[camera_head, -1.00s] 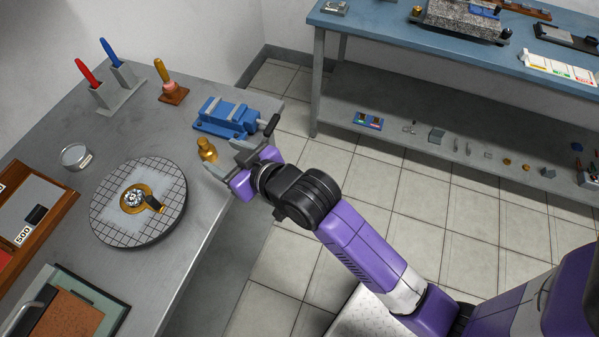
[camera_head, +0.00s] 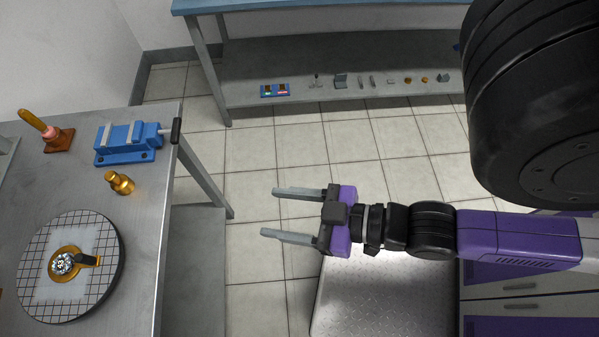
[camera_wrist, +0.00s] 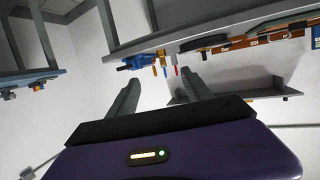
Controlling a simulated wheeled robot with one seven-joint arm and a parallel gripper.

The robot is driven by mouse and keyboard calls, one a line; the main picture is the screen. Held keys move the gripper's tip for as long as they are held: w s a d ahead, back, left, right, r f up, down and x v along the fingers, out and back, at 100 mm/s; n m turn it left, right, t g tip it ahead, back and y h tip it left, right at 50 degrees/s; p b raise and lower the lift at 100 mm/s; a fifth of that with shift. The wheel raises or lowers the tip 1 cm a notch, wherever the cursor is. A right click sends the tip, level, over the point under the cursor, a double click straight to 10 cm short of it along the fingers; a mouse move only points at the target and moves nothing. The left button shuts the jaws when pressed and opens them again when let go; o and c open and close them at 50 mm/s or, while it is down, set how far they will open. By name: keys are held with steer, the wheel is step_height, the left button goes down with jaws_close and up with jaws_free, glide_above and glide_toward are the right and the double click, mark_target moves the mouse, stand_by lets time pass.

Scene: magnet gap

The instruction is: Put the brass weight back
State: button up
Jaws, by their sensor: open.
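My gripper (camera_head: 268,212) is open and empty. It is out over the floor, clear of the table, to the right of the brass weight. In the wrist view my two fingers (camera_wrist: 158,98) are spread with nothing between them; a small brass-coloured thing beyond them is too small to tell for sure.
A blue vise (camera_head: 128,143) and a wooden-handled tool on a brown stand (camera_head: 56,137) are behind the weight. A round gridded plate (camera_head: 99,229) lies in front. A blue bench (camera_head: 289,6) with a lower shelf (camera_head: 292,62) holding small items stands at the back. Floor between is free.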

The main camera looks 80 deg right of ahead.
steer(key=s+r, duration=0.2)
steer(key=s, duration=0.1)
steer(key=shift+s+r, duration=0.2)
steer(key=shift+r, duration=0.05)
